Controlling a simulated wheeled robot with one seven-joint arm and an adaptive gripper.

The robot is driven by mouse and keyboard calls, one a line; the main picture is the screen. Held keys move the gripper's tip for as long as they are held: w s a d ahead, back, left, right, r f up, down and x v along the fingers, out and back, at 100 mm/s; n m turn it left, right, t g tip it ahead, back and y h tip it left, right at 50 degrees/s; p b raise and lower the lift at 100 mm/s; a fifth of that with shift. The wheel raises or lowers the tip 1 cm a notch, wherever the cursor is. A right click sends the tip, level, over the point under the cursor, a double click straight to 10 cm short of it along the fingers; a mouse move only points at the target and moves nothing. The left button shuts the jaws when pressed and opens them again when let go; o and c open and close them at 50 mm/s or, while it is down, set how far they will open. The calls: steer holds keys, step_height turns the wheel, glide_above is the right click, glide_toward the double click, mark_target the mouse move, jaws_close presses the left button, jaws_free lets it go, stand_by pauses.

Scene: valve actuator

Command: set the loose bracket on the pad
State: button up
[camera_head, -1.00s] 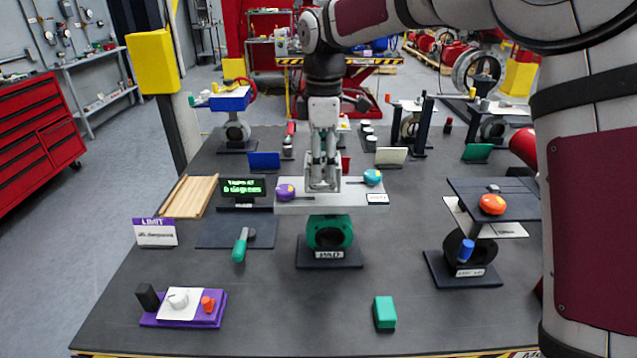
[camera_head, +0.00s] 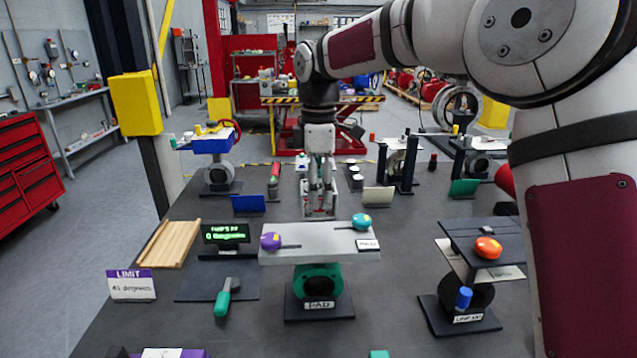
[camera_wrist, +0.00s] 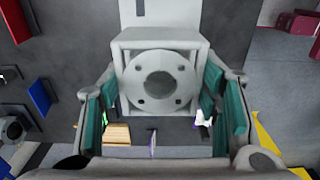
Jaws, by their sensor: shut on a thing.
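My gripper (camera_head: 320,213) hangs upright at the middle of the table, just behind the raised plate in the head view. In the wrist view its teal-padded fingers stand on both sides of a grey bracket (camera_wrist: 125,55) with a round, holed flange. The jaws are shut on this bracket; its contact with the pads is partly hidden. In the head view the bracket is hard to tell from the grey fingers. The pad is a pale grey plate (camera_head: 318,240) on a green valve body (camera_head: 318,284) labelled PAD. Whether the bracket touches anything below cannot be told.
A purple knob (camera_head: 271,241) and a cyan knob (camera_head: 361,221) with handles sit on the plate's ends. A lit display (camera_head: 226,233) and a wooden tray (camera_head: 170,243) stand left. A dark stand with an orange knob (camera_head: 488,248) is right.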

steer(key=shift+f, duration=2.15)
steer(key=shift+f+b, duration=0.35)
steer(key=shift+f, duration=0.7)
steer(key=o, duration=1.7)
steer(key=shift+c, duration=0.2)
step_height(320, 180, up, 12)
